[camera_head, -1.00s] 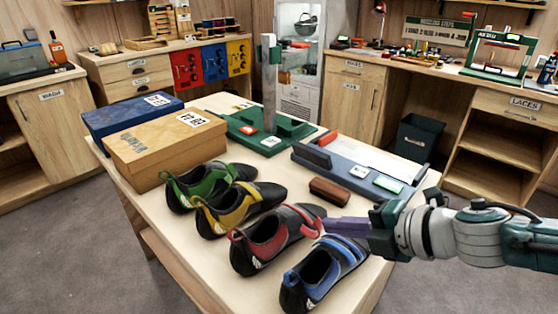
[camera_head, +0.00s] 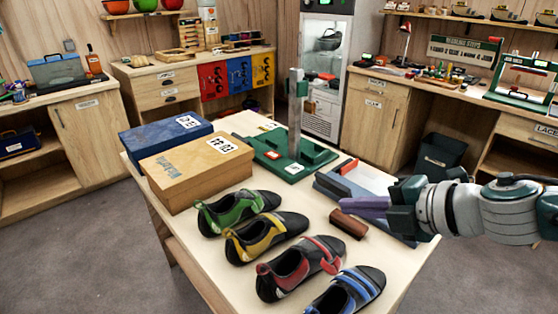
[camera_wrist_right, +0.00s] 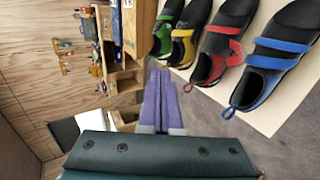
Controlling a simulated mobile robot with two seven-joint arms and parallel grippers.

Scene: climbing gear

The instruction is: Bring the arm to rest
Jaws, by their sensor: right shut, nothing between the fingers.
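My right gripper (camera_head: 345,203) comes in from the right in the head view. Its purple fingers are closed together with nothing between them, in front of the brown block (camera_head: 348,224) and the blue-grey fixture (camera_head: 325,186) from this viewpoint. In the right wrist view the shut fingers (camera_wrist_right: 157,95) show with the shoes to their right. My right arm hides part of the fixture. My left gripper is in neither view.
Green (camera_head: 235,208), yellow (camera_head: 262,236), red (camera_head: 298,267) and blue (camera_head: 345,293) climbing shoes line the table (camera_head: 215,290). Blue (camera_head: 165,133) and tan (camera_head: 198,170) boxes stand at the back left. A green-based stand (camera_head: 292,150) rises behind. Grey floor surrounds the table.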

